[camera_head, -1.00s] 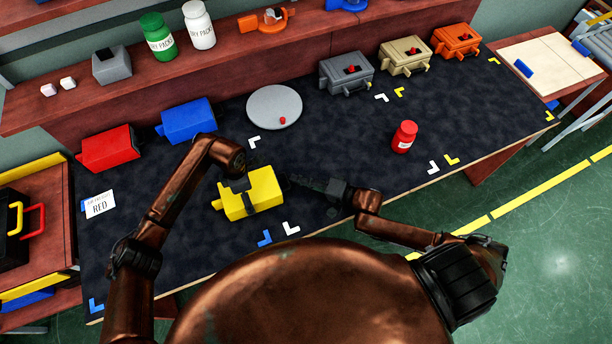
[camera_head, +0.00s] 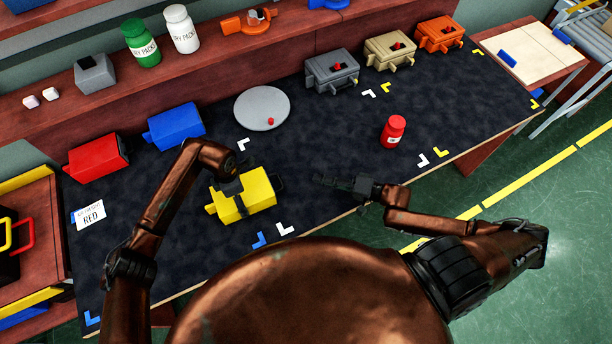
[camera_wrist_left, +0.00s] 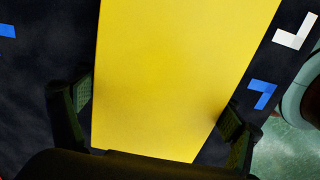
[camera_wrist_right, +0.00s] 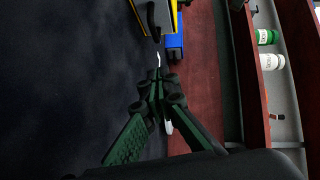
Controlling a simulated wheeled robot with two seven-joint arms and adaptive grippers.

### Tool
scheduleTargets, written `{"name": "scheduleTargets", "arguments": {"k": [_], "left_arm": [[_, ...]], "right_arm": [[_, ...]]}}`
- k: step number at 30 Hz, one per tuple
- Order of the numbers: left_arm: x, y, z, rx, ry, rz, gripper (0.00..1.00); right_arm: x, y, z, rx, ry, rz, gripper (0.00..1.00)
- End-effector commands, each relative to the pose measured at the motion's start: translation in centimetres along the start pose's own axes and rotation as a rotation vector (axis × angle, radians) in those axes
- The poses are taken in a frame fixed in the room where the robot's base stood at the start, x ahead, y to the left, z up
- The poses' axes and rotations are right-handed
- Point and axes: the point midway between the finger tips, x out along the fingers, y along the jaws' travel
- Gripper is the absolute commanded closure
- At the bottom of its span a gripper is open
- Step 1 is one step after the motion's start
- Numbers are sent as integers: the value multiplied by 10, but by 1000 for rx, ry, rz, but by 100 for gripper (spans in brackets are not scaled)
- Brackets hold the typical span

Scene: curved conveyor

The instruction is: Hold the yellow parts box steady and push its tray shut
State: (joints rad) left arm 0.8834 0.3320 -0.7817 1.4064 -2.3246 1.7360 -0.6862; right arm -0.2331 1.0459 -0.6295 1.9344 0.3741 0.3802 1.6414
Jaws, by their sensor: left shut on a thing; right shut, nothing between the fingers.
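The yellow parts box (camera_head: 248,203) stands on the dark mat in the head view. My left gripper (camera_head: 230,186) comes down over it. In the left wrist view its fingers lie on both sides of the yellow box (camera_wrist_left: 175,80), shut on it. A dark handle (camera_head: 279,183) shows at the box's right end; the tray looks in or nearly in, but I cannot tell whether it is fully shut. My right gripper (camera_head: 322,180) is shut and empty, apart from the handle, to its right. The right wrist view shows the closed fingertips (camera_wrist_right: 158,88) pointing towards the handle end.
A red box (camera_head: 97,156) and a blue box (camera_head: 176,127) stand behind left. A grey plate (camera_head: 262,105) with a small red piece lies behind. A red jar (camera_head: 393,131) stands right. Grey (camera_head: 332,72), tan and orange boxes line the back. The mat around my right gripper is clear.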

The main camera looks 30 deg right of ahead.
Motion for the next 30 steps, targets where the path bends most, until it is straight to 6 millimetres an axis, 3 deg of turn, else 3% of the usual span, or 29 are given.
{"name": "scheduleTargets", "arguments": {"k": [5, 14, 15, 21, 30], "left_arm": [[1, 0, -2, -1, 3, 0, 52], [1, 1, -2, -2, 4, 0, 52], [1, 1, -2, -2, 4, 0, 13], [0, 1, -2, -2, 4, 0, 0], [-1, 1, -1, -1, 3, 1, 0]], "right_arm": [[-17, 1, 0, 1, 0, 1, 100], [-20, 0, 0, 0, 1, -1, 100], [-20, 0, 0, 0, 1, -1, 100], [-20, 0, 0, 0, 1, 0, 100], [-20, 0, 0, 0, 1, 0, 100]]}}
